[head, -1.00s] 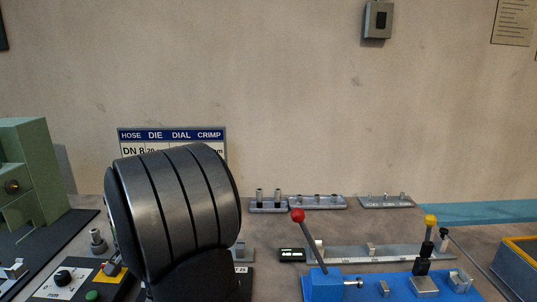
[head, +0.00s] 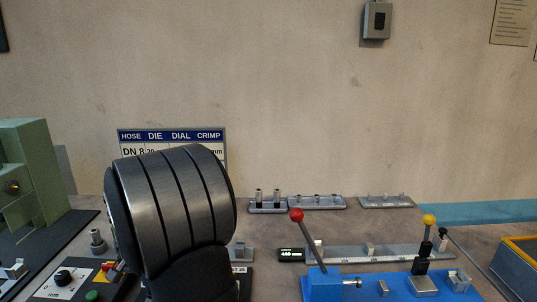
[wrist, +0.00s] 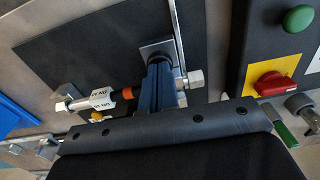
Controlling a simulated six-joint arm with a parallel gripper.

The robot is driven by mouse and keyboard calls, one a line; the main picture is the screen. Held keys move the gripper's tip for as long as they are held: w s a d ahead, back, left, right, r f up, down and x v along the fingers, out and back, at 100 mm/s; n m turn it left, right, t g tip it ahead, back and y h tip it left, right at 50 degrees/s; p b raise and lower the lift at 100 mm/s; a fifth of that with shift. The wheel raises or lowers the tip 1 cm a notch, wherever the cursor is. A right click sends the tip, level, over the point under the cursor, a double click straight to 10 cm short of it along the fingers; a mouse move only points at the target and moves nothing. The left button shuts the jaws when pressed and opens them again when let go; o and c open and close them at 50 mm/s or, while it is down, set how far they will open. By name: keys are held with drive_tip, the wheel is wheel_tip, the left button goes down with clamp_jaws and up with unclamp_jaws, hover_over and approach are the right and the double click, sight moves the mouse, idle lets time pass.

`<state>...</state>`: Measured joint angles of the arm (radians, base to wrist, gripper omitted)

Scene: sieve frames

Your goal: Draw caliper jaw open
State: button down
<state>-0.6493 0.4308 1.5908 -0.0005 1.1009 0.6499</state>
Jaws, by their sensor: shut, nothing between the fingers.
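The caliper is a long grey metal bar (head: 400,253) at the right of the head view, with small upright blocks on it and a black display (head: 291,254) at its left end. My gripper (wrist: 160,80) shows in the wrist view as dark bluish fingers close together, empty, over a dark mat near a labelled metal fitting (wrist: 100,98). I cannot tell whether it touches the fitting. In the head view my own wrist link hides the gripper. The caliper is not clearly identifiable in the wrist view.
A blue fixture (head: 322,286) with a red-knobbed lever (head: 297,215) stands in front of the caliper. A yellow-knobbed post (head: 429,220) rises at its right. Small racks (head: 317,202) line the back. A control panel (head: 66,279) and green machine (head: 30,165) stand left.

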drive_tip(key=shift+s+d+f, duration=0.1)
drive_tip(key=shift+s+f, duration=0.4)
drive_tip(key=shift+f, duration=0.3)
drive_tip(key=shift+s, duration=1.6)
wheel_tip(320, 180, up, 7)
drive_tip(key=shift+w+r, duration=0.15)
drive_tip(key=shift+w, duration=0.15)
idle(0.3)
drive_tip(key=shift+f, duration=2.9)
